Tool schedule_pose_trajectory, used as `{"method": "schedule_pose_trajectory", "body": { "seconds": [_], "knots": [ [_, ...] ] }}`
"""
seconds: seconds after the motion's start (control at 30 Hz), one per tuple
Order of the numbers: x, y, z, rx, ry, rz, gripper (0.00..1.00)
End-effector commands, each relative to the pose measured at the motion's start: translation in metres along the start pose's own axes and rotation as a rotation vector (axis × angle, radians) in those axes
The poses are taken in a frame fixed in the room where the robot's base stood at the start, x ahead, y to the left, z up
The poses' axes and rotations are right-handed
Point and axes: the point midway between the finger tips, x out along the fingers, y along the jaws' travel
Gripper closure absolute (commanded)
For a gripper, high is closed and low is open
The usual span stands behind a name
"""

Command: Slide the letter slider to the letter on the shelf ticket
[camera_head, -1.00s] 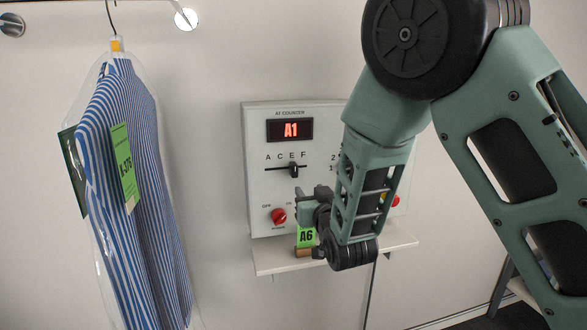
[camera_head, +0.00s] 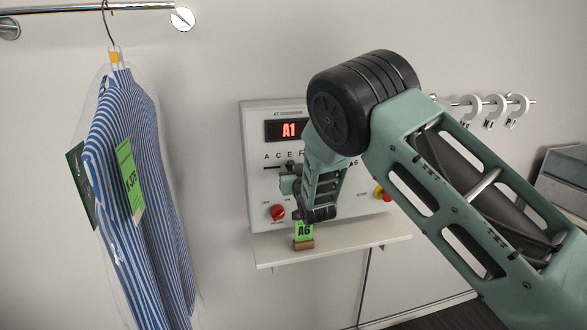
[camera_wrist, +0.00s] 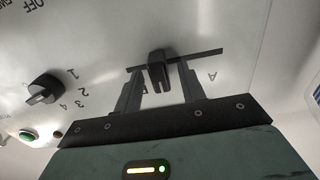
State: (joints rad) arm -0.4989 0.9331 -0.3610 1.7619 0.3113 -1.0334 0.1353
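The control panel (camera_head: 256,190) hangs on the wall, its display (camera_head: 289,130) reading A1 above the letters A, C, E, F. The black slider knob (camera_wrist: 157,70) sits on a dark slot (camera_wrist: 207,54); the letter A is near the slot's right end in the upside-down wrist view. My gripper (camera_wrist: 159,84) is open, one finger on each side of the knob, with visible gaps. In the head view my gripper (camera_head: 289,179) mostly hides the knob near the letter E. The green shelf ticket (camera_head: 304,231) reads A6 and stands in a small brown holder on the shelf (camera_head: 345,247).
A dark dial (camera_wrist: 45,88) with numbers shows in the wrist view. A bagged striped shirt (camera_head: 145,200) hangs left.

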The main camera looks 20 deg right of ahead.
Motion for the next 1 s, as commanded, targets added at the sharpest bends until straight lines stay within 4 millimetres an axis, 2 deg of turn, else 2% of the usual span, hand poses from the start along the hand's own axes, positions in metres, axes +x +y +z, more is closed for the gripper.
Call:
{"method": "schedule_pose_trajectory", "body": {
  "seconds": [0.17, 0.2, 0.33, 0.57, 0.8, 1.0],
  "knots": [
    [0.0, 0.0, 0.0, 0.0, 0.0, 0.0, 0.6],
    [0.0, 0.0, 0.0, 0.0, 0.0, 0.0, 0.63],
    [0.0, 0.0, 0.0, 0.0, 0.0, 0.0, 0.99],
    [0.0, -0.007, 0.002, 0.001, 0.001, -0.001, 1.0],
    [0.0, -0.052, 0.005, 0.002, 0.004, -0.005, 1.0],
    [-0.001, -0.074, 0.002, 0.001, 0.002, -0.003, 1.0]
  ]
}}
